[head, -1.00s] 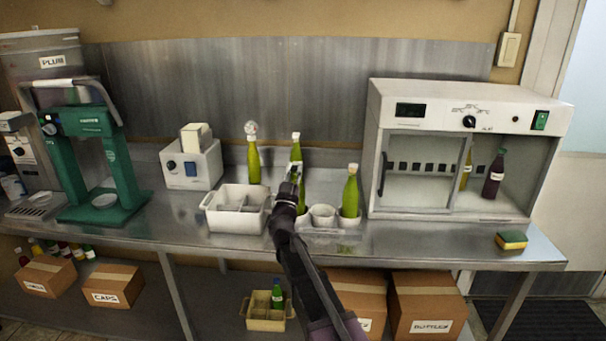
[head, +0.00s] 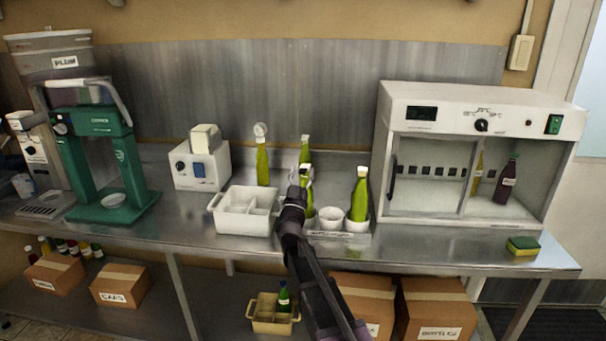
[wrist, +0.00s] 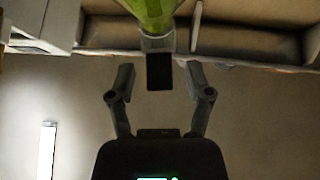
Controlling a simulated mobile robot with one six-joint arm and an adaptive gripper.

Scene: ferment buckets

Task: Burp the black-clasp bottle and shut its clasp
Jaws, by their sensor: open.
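In the head view, a green bottle (head: 305,156) with a pale top stands upright at the back left of the holder on the counter, partly hidden by my gripper (head: 301,172). In the wrist view, a green bottle (wrist: 154,14) hangs in from the top edge, its pale neck below it. A black piece (wrist: 160,72), which looks like its clasp, lies between the open fingers of my gripper (wrist: 159,67). There is a gap on both sides of it. Whether the clasp is up or down cannot be told.
Another green bottle (head: 360,194) stands in the right cup of the holder, next to an empty white cup (head: 331,216). A green bottle (head: 262,163) under a round gauge stands behind a white divided bin (head: 228,226). A white cabinet (head: 460,206) bounds the right.

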